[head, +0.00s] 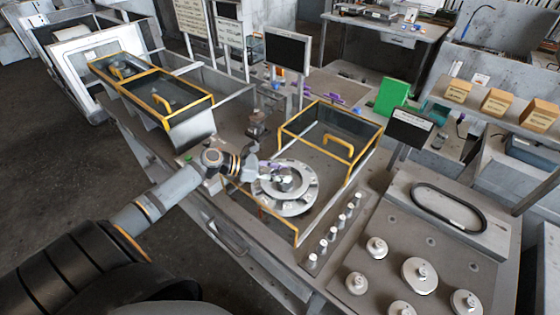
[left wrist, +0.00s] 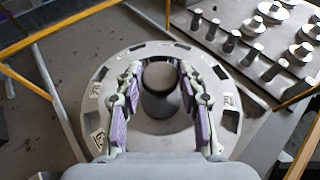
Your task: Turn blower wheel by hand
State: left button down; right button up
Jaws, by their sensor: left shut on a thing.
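The blower wheel (head: 288,207), a round grey disc with slots around its rim and a raised hub, lies flat on the bench inside a yellow-edged guard. In the left wrist view the dark round hub (left wrist: 160,92) stands between the purple-padded fingers. My left gripper (head: 279,172) reaches in from the left over the wheel and is shut on its hub, one finger on each side. The marked rim (left wrist: 96,108) shows around the fingers; the near part of the wheel is hidden by the gripper body. My right gripper is not in view.
The yellow-framed guard (head: 334,148) surrounds the wheel's right and back. A row of small cylindrical pegs (head: 331,234) stands to the right, beside a panel with several pale pulleys (head: 419,273) and a black belt (head: 447,206). A small dark screen (head: 410,128) stands behind.

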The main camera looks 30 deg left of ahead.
pick_arm(q)
jog(key=shift+f, duration=0.1)
jog(key=c, duration=0.8)
grip_release()
notch_tip(320, 180, up, 10)
